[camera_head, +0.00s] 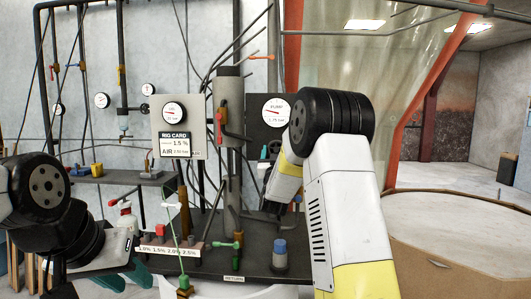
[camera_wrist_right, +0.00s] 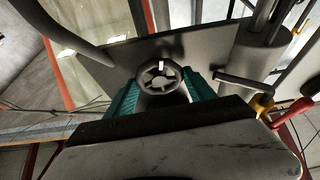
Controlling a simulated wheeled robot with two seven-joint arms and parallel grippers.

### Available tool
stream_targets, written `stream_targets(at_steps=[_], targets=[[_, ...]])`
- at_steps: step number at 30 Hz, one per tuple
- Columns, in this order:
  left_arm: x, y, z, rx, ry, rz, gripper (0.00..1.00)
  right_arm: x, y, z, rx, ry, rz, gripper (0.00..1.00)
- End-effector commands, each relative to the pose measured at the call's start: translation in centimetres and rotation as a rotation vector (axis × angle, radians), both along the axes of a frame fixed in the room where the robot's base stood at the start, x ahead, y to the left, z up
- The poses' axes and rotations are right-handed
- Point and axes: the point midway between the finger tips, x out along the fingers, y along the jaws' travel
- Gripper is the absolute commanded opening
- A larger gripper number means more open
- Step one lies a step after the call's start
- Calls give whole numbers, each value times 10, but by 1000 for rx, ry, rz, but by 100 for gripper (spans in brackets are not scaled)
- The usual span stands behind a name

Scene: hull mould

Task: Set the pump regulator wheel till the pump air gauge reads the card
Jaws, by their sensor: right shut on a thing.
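The pump air gauge (camera_head: 276,112) is a white dial with a red needle on a dark panel; its small text looks like 1.75 bar. The rig card (camera_head: 174,145) on the grey box shows 1.5 % and an AIR figure that seems to start with 2; its decimals are blurred. In the right wrist view the regulator wheel (camera_wrist_right: 160,77), dark and spoked with a pale mark at its top, sits between the teal fingers of my right gripper (camera_wrist_right: 160,88), shut on it. My left gripper (camera_head: 127,280) shows teal fingers apart, low at left.
A dark bench (camera_head: 225,262) holds a strip of percent labels (camera_head: 168,250), green-handled valves and a blue-capped part (camera_head: 279,252). A second gauge (camera_head: 174,112) is on the grey box. Pipes and hoses rise behind. A large round tan mould (camera_head: 460,240) stands at right.

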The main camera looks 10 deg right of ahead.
Motion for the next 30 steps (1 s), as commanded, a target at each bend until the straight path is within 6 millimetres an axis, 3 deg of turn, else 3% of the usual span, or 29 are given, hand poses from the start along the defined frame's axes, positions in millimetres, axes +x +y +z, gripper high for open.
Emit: stream_targets(at_steps=[8,30], targets=[[0,0,0,0,0,0,36,-1,-1,0,-84,23,0,23],[0,0,0,0,0,0,36,-1,-1,0,-522,150,0,23]])
